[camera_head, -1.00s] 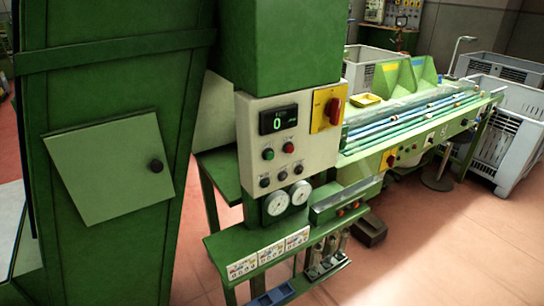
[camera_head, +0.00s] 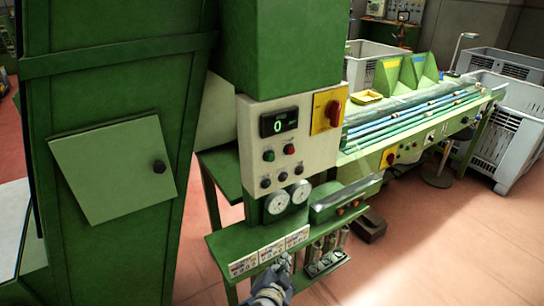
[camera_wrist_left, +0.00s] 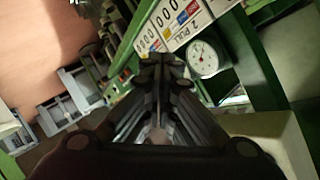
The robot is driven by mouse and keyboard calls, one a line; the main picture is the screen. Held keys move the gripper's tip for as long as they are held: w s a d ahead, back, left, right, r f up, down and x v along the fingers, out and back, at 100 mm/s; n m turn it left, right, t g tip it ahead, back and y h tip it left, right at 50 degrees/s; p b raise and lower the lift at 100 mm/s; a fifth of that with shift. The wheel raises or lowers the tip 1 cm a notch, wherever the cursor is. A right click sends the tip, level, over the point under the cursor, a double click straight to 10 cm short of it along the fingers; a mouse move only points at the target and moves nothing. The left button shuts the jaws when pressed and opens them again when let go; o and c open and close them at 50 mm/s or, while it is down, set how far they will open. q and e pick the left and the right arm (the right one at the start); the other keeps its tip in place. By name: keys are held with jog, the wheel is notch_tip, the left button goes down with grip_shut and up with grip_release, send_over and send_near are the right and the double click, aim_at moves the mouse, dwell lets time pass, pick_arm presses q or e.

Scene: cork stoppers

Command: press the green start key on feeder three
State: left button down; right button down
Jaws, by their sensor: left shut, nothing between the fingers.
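The cream control panel (camera_head: 320,152) on the green machine carries a green key (camera_head: 268,155), with a red key (camera_head: 289,149) to its right. A dark display (camera_head: 279,121) above them reads 0. I cannot read a feeder number on the panel. My left gripper (camera_head: 284,262) is at the bottom of the head view, well below the green key, in front of the label strip. In the left wrist view its shut, empty fingers (camera_wrist_left: 160,65) point toward the labels and a dial. The green key cannot be made out there. My right gripper is not in view.
A yellow plate with a red rotary switch (camera_head: 333,113) is at the panel's upper right. A metal-topped ledge (camera_head: 345,193) juts out right of the dials. Open floor (camera_head: 440,245) lies to the right.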

aim_at(271, 158)
pick_arm(q)
jog(key=d+r+t, duration=0.2)
jog(key=r+t, duration=0.1)
jog(key=r, duration=1.1)
jog(key=s+d+r+t, duration=0.1)
jog(key=d+r+t, duration=0.1)
jog(key=r, duration=1.3)
jog(key=shift+s+d+r+t+h+p, duration=0.15)
jog(key=shift+d+t+h+p, duration=0.05)
jog(key=shift+t+h+p, duration=0.25)
jog(key=w+a, duration=0.5)
jog(key=w, duration=0.2)
jog(key=shift+p, duration=0.4)
jog(key=shift+w+a, duration=0.1)
jog(key=shift+w+a, duration=0.1)
